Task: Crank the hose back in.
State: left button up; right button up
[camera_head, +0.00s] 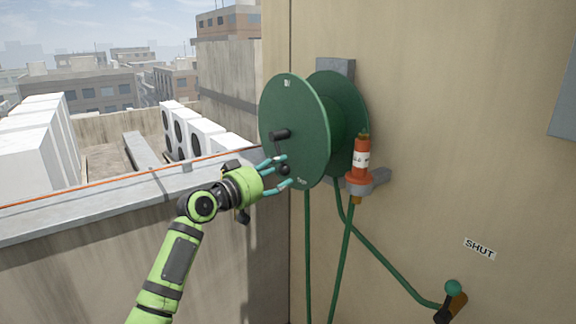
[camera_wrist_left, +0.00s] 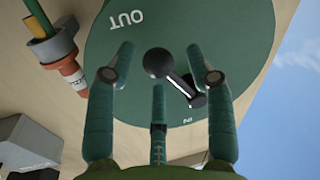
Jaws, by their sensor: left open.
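The green hose reel (camera_head: 300,105) is fixed to the tan wall, its round face turned toward my left side. The reel face there (camera_wrist_left: 235,40) carries the words OUT and IN. Green hose (camera_head: 307,240) hangs below the reel. My right gripper is out of view.
An orange nozzle (camera_head: 361,152) stands in a grey wall bracket (camera_head: 376,184) right of the reel. A valve with a green knob (camera_head: 453,287) sits low right, near a SHUT label (camera_head: 479,249). A parapet (camera_head: 110,205) with an orange line runs at left.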

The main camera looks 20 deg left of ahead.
pick_arm(q)
jog(key=shift+p+x, duration=0.3)
jog(key=shift+x, duration=1.15)
jog(key=shift+s, duration=0.1)
grip_shut()
